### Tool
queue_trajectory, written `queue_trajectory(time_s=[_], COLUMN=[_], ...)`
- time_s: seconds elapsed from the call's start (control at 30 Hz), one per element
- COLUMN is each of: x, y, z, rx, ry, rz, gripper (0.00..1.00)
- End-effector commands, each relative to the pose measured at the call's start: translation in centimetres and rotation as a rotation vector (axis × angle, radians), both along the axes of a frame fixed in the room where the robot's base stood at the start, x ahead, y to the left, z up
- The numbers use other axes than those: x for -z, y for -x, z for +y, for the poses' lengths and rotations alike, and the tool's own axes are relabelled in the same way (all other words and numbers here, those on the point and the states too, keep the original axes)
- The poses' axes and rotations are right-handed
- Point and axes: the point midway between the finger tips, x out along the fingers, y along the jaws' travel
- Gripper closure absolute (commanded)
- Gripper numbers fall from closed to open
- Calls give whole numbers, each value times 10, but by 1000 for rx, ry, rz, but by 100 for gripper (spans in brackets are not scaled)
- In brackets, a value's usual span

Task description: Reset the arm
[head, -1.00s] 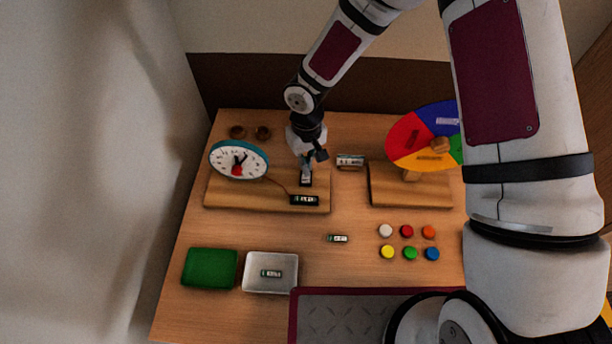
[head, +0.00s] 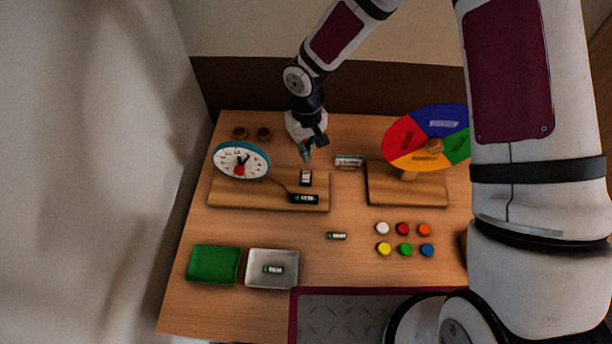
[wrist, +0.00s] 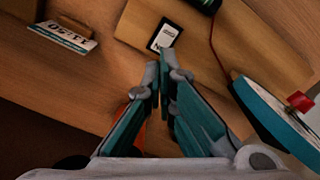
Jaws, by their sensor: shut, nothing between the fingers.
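My gripper (head: 307,157) is shut and empty. It hangs over the back part of the table, just behind a small black switch block with a white face (head: 306,178) on the left wooden board. In the wrist view my gripper's teal fingertips (wrist: 161,72) meet, and the switch block (wrist: 163,35) lies a little beyond them, apart from them. My arm reaches over the table from the right and back.
A clock dial (head: 240,160) and a battery holder (head: 304,199) are on the left board. A colour wheel (head: 428,138) stands right. A label card (head: 348,161) is beside the gripper.

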Motion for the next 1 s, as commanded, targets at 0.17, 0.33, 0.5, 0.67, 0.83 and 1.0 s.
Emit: queue_trajectory(time_s=[0.17,0.33,0.5,0.67,0.83,1.0], x=[0,-3,-38,-101,-165,-222], y=[0,-1,-6,-5,9,36], z=[0,-2,-23,-61,-101,-135], rx=[0,2,19,65,126,197], ry=[0,3,35,89,128,147], rz=[0,-4,-43,-104,-163,-215], gripper=[100,100,100,100,100,100])
